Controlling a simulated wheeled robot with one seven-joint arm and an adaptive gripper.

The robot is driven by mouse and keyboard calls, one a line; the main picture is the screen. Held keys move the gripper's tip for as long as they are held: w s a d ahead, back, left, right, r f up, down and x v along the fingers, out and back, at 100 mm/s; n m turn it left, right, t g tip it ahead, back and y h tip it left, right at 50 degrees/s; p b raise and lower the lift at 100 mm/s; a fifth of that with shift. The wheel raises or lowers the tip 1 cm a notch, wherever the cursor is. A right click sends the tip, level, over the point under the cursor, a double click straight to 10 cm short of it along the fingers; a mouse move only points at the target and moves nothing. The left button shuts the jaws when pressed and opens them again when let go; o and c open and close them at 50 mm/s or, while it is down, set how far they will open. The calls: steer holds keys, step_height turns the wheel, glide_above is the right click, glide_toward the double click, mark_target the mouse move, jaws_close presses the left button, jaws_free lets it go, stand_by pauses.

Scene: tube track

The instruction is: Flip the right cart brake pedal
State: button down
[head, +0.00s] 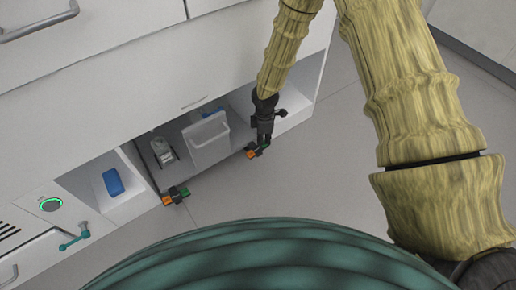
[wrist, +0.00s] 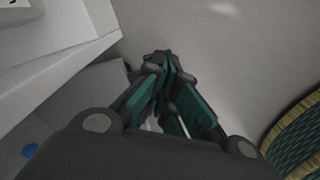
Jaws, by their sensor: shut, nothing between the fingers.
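The low cart (head: 222,174) stands in the recess under the white cabinet in the head view. Its right brake pedal (head: 252,154), orange with a dark part, sits at the cart's right front corner, just above the floor. In the wrist view my gripper (wrist: 160,72) shows closed fingers, and no pedal can be made out there.
A white bin (head: 206,140) and a small grey device (head: 163,152) stand on the cart. White cabinet walls flank the recess, with a blue item (head: 113,182) in the left bay. A teal lever (head: 74,238) juts out at lower left. The grey floor (head: 330,150) at right is clear.

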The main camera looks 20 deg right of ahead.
mark_target(264, 145)
steer(key=shift+f, duration=0.95)
stand_by(0.7)
steer(key=shift+r, duration=0.1)
steer(key=shift+r+p, duration=3.45)
steer(key=shift+p, duration=0.15)
steer(key=shift+s+f, duration=0.1)
steer(key=shift+s, duration=0.05)
